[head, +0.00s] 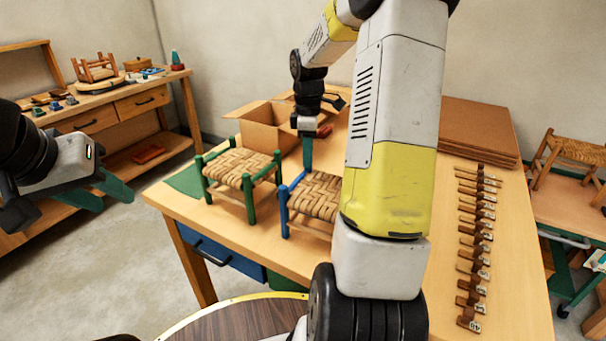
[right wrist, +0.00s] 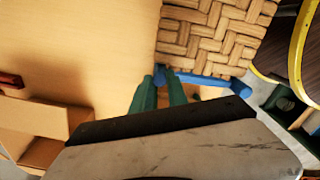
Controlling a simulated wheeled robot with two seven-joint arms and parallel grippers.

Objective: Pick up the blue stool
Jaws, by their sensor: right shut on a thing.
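The blue stool (head: 284,212) stands on the wooden table, with a woven seat and blue legs and rails. My right arm hides its right part in the head view. In the right wrist view its woven seat and blue rail (right wrist: 222,83) show at the top. My right gripper (head: 307,165) is at the stool's back edge, its green fingers (right wrist: 170,84) pointing down and shut on the blue rail. The held spot is partly hidden. My left gripper (head: 104,193) is away from the table at the left, its green fingers apart and empty.
A green stool (head: 243,170) stands close on the left of the blue one. An open cardboard box (head: 268,130) is behind them. A row of small wooden tagged pieces (head: 474,245) lies on the right, with brown boards (head: 480,128) behind. The table's (head: 510,290) front right is clear.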

